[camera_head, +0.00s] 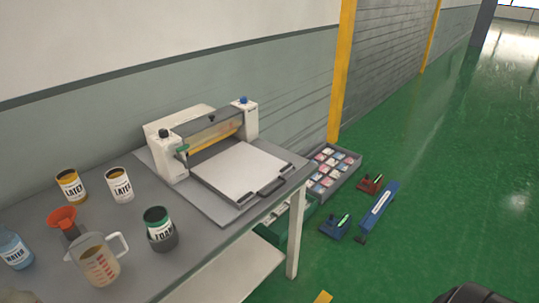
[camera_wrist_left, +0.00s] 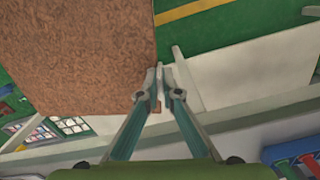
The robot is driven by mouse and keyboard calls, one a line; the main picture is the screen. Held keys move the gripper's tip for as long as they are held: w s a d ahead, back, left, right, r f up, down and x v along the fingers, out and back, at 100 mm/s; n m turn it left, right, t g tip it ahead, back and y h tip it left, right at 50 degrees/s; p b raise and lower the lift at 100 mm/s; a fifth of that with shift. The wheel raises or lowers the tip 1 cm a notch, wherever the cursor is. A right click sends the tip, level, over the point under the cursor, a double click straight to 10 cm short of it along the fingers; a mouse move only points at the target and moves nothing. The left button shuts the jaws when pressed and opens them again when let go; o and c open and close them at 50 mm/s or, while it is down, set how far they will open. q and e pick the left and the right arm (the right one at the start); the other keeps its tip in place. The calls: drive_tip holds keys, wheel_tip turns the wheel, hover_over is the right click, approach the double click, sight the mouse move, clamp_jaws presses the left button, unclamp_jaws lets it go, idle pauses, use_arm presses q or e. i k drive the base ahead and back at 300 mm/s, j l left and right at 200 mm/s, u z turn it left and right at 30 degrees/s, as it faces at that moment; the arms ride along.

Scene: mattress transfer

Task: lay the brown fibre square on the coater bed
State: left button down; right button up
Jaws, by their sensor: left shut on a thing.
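The brown fibre square (camera_wrist_left: 80,50) fills the upper left of the left wrist view. My left gripper (camera_wrist_left: 157,90) is shut on it near its lower right corner, and most of the square extends to the left of the fingers. The head view shows neither the square nor my grippers. The coater (camera_head: 205,140) stands on the grey table in the head view. Its flat pale bed (camera_head: 240,170) lies in front of the roller and looks empty, with a dark handle at its near right edge. My right gripper is in neither view.
A sample tray (camera_head: 335,165) and blue tools (camera_head: 378,208) lie beyond the table.

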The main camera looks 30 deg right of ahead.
sight(241, 167)
drive_tip(key=i+l, duration=0.1)
drive_tip(key=l, duration=1.25)
drive_tip(key=i+l, duration=0.1)
drive_tip(key=l, duration=1.3)
